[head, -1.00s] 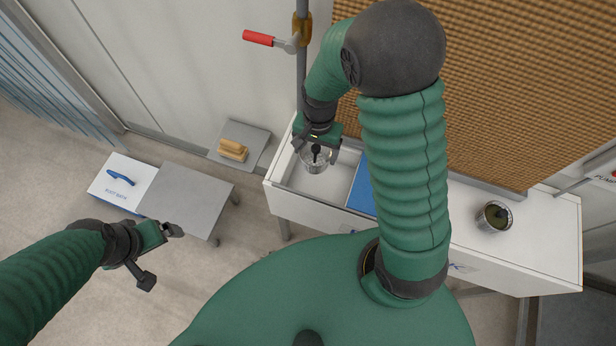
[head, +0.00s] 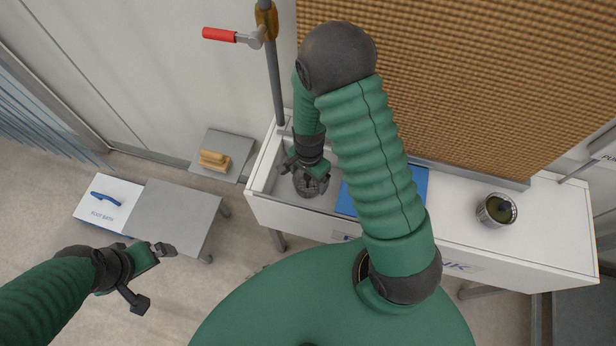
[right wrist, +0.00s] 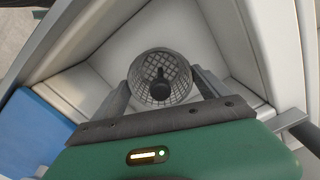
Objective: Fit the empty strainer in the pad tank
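The empty strainer (right wrist: 178,92), a round wire-mesh cup with a black knob, is in the open compartment of the white pad tank (head: 275,206). The pale tank floor shows through its mesh in the right wrist view. My right gripper (head: 307,168) is over it in the head view, partly hiding it. In the right wrist view its fingers (right wrist: 160,82) are spread on either side of the strainer, clear of the knob; whether the tips touch the rim cannot be told. My left gripper (head: 150,277) is open and empty above the floor at the left.
A second strainer (head: 497,210) with dark greenish contents stands on the tank's right top. A blue panel (head: 408,188) lies beside the open compartment. A grey-topped foot bath (head: 180,215), a brush (head: 213,160) and a red-handled valve (head: 220,35) are to the left. A brown pad wall rises behind.

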